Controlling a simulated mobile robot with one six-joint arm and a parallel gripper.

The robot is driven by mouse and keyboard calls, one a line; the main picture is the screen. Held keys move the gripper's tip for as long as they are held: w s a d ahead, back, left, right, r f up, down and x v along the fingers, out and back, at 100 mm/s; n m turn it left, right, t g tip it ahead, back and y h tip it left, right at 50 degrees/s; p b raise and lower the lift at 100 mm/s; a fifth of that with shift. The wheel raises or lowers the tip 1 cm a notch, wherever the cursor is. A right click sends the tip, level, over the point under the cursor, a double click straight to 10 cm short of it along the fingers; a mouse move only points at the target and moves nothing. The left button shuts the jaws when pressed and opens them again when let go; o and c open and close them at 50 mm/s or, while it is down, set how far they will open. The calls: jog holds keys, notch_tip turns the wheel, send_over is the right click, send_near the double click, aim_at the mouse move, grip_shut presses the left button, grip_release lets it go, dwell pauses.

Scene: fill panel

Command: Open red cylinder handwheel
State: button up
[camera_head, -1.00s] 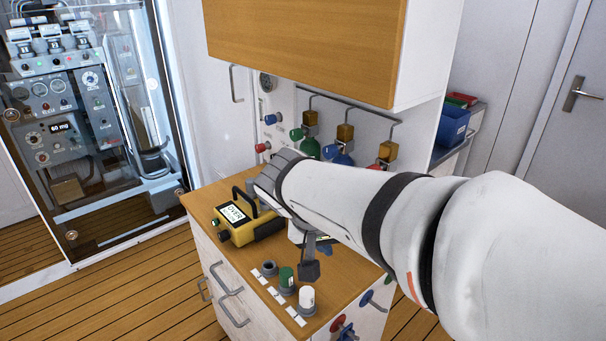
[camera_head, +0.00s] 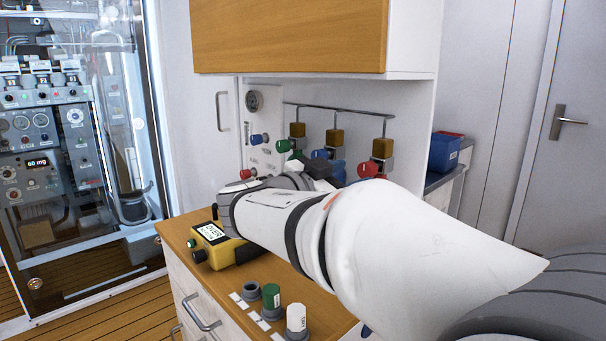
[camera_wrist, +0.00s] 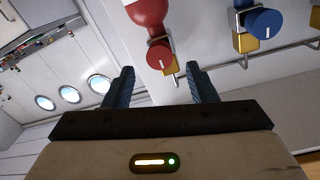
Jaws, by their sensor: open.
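In the wrist view the red cylinder (camera_wrist: 148,14) enters from the top, with its round red handwheel (camera_wrist: 160,54) and a brass valve block below it. My gripper (camera_wrist: 161,84) has its two dark fingers spread apart. The handwheel appears between and beyond the fingertips, with nothing held; contact is not visible. In the head view the red handwheel (camera_head: 368,170) sits at the right of the cylinder row, under a brass block (camera_head: 382,148). My arm hides the red cylinder's body there.
A blue handwheel (camera_head: 320,155) and a green one (camera_head: 285,146) stand left of the red one, under a grey pipe (camera_head: 340,113). A wooden cabinet (camera_head: 290,35) overhangs them. A yellow device (camera_head: 222,252) and several capped holders occupy the counter (camera_head: 180,232).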

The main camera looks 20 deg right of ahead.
aim_at(364, 171)
jog(key=shift+x, duration=2.3)
jog(key=c, duration=1)
jog(key=shift+f, duration=0.1)
